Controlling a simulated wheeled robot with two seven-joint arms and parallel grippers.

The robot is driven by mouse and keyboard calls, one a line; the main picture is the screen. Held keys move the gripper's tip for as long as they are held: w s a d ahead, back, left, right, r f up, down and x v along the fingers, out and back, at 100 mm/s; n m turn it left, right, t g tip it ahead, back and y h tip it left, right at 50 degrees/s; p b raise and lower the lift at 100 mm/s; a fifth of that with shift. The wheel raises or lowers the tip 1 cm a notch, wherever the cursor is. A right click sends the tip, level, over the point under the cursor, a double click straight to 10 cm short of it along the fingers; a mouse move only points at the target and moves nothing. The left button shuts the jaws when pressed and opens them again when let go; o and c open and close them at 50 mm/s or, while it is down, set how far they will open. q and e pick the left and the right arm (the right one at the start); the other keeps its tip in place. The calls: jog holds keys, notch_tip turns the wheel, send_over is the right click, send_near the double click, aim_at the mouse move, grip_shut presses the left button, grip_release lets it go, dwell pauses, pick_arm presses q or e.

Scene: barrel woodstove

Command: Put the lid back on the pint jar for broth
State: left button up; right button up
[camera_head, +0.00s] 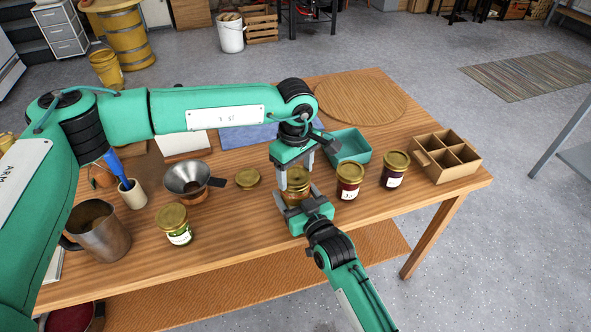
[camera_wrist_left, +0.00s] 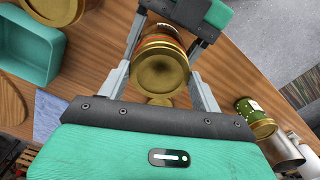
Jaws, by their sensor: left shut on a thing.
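A glass jar (camera_head: 296,197) with amber contents stands on the table between my two grippers. A gold lid (camera_wrist_left: 160,73) shows over its mouth in the left wrist view; whether it is fully seated I cannot tell. My left gripper (camera_head: 296,169) reaches down from above and is shut on this lid, a finger at each side. My right gripper (camera_head: 301,196) comes in low from the front, with its fingers on either side of the jar's body. Whether they press on the glass is hidden. Another gold lid (camera_head: 247,178) lies flat on the table to the left.
Two dark-red jars with gold lids (camera_head: 348,180) (camera_head: 393,169) stand to the right, before a divided cardboard box (camera_head: 445,157). A teal tray (camera_head: 349,147) is behind. A green-labelled jar (camera_head: 175,226), a funnel (camera_head: 188,180) and a metal mug (camera_head: 99,230) stand left.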

pick_arm(q)
jog(key=m, duration=0.9)
jog(key=shift+a+m, duration=0.1)
jog(key=shift+m, duration=0.3)
jog(key=m, duration=0.4)
jog(key=shift+m, duration=0.4)
jog(key=m, duration=0.5)
jog(key=shift+m, duration=0.4)
jog(key=o, duration=1)
jog(key=shift+c, duration=0.2)
jog(key=shift+r, duration=2.25)
